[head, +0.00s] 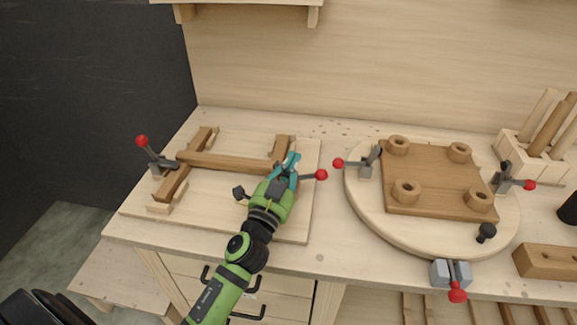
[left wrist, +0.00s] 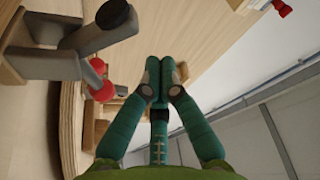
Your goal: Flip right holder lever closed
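A light wooden board (head: 225,215) on the left of the bench carries a brown wooden frame (head: 228,162). The holder at its right side has a lever with a red knob (head: 321,174) sticking out to the right; its base is mostly hidden behind my left gripper (head: 289,165). The gripper's teal fingers are beside this holder. In the left wrist view the fingertips (left wrist: 164,72) are together, with nothing visible between them. A grey clamp (left wrist: 55,62) with a red knob (left wrist: 97,82) and a black tip is left of the fingers. My right gripper is not in view.
The left holder (head: 157,163) has its red knob raised. A round wooden plate (head: 365,215) on the right bears a square brown panel (head: 430,180) and several clamps with red knobs. A peg rack (head: 515,155) stands far right. A narrow strip of bench between board and plate is clear.

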